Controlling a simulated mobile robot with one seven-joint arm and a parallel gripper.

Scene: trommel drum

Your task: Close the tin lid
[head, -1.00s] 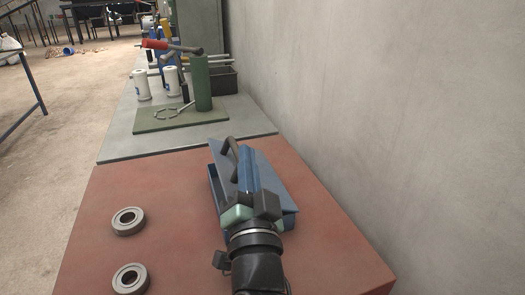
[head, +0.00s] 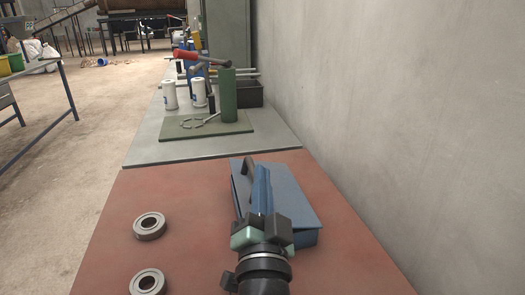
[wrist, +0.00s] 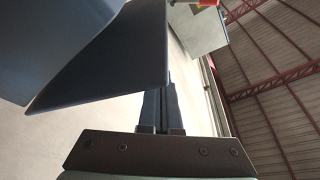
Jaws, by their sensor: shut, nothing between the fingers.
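The blue tin (head: 306,238) stands on the red-brown table top beside the wall. A dark flat panel, probably the lid, fills the upper left there; contact cannot be told.
Two metal bearing rings (head: 149,227) lie on the left of the red-brown table (head: 190,190). Beyond it, a grey bench (head: 150,150) holds a green cylinder (head: 228,95), white cans and a dark bin. The wall (head: 400,120) closes off the right.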

